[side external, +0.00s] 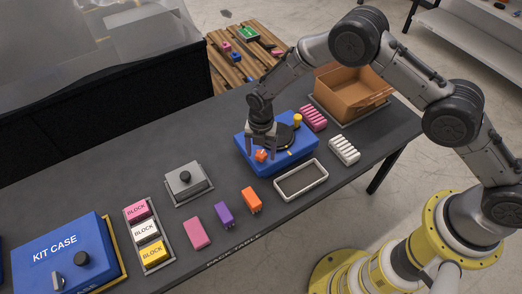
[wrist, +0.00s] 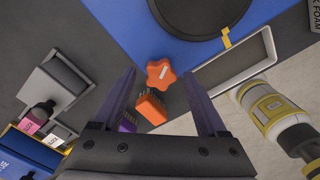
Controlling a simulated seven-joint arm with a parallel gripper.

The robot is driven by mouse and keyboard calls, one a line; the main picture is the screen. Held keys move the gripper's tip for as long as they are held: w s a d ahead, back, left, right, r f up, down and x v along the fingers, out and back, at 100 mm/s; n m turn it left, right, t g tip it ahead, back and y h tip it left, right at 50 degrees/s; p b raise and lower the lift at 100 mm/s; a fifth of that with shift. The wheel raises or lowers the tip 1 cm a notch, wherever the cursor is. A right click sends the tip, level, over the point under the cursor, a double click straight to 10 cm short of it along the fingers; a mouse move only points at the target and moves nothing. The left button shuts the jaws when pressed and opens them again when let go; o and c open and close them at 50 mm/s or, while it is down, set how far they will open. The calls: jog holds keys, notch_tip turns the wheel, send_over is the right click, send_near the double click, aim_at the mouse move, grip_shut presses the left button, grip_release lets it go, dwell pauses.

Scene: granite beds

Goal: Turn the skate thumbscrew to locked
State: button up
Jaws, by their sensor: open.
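The skate is a blue block (side external: 291,157) with a round black disc (side external: 283,136) on top; both also fill the upper part of the wrist view. The skate thumbscrew is an orange star-shaped knob (side external: 261,155) near the skate's front left corner. In the wrist view the thumbscrew (wrist: 161,73) carries a short white line, slightly tilted. My gripper (side external: 261,151) is open over the thumbscrew; in the wrist view its fingertips (wrist: 159,74) stand on either side of the knob, apart from it. I cannot tell their exact height above it.
A yellow peg (side external: 297,119) stands at the skate's back edge. A cardboard box (side external: 352,91) stands behind. Orange (side external: 251,200) and purple (side external: 224,214) pieces lie front left.

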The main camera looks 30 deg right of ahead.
grip_shut()
dwell(0.4)
jog(key=shift+m, duration=0.4)
jog(key=m, duration=0.4)
jog(key=shift+m, duration=0.4)
jog(key=m, duration=0.6)
jog(key=shift+w, duration=0.1)
jog(key=m, duration=0.6)
jog(key=shift+m, duration=0.4)
jog(key=m, duration=0.5)
jog(key=shift+m, duration=0.4)
